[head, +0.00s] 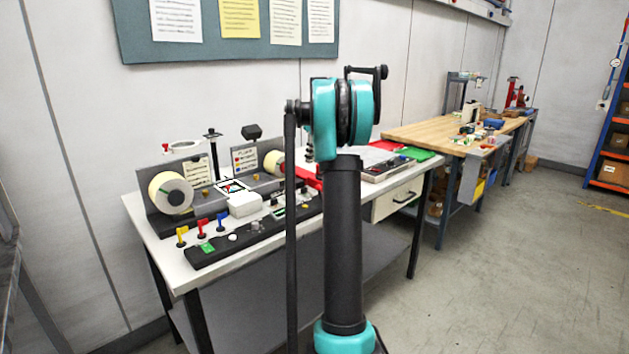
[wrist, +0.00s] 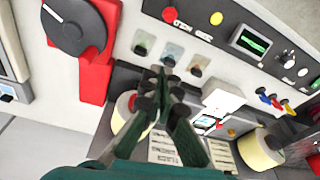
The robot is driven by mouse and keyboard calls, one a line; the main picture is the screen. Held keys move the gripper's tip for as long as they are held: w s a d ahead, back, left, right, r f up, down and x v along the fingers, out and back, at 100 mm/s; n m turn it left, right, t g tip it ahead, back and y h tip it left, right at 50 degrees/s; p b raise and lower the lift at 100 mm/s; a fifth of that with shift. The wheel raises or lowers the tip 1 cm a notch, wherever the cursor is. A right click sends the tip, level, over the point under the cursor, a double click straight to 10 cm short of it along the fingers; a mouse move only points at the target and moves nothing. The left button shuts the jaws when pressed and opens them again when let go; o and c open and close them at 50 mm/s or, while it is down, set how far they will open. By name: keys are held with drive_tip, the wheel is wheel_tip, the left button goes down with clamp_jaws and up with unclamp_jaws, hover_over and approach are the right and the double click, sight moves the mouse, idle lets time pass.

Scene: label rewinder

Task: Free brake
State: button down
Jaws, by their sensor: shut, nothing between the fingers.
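The label rewinder (head: 262,188) stands on the left table in the head view, with a label roll (head: 170,192) on its left and another (head: 273,164) further right. Both rolls show in the wrist view, one at lower left (wrist: 122,112) and one at lower right (wrist: 260,150). My gripper (wrist: 156,88) is shut and empty in the wrist view, pointing at the machine between the left roll and a row of small black knobs (wrist: 169,59). I cannot tell which part is the brake. My arm hides the gripper in the head view.
A red block with a dark round dial (wrist: 78,25) is at upper left in the wrist view. A control panel (wrist: 240,38) with buttons and a screen runs along the top right. Yellow, red and blue levers (head: 201,226) stand at the table's front left. The floor at right is clear.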

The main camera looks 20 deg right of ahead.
drive_tip(key=f, duration=0.3)
drive_tip(key=w+a+f, duration=0.1)
drive_tip(key=f, duration=0.6)
drive_tip(key=shift+w+a+f, duration=0.1)
drive_tip(key=shift+w+a, duration=0.1)
drive_tip(key=shift+w, duration=0.1)
drive_tip(key=shift+s+d+r, duration=0.2)
drive_tip(key=shift+s+d, duration=0.2)
drive_tip(key=shift+s, duration=0.25)
drive_tip(key=shift+s+d+r, duration=0.2)
drive_tip(key=shift+s+d, duration=0.15)
drive_tip(key=shift+s, duration=0.25)
drive_tip(key=shift+s+d+r, duration=0.1)
drive_tip(key=shift+s+d, duration=0.2)
drive_tip(key=shift+s, duration=0.2)
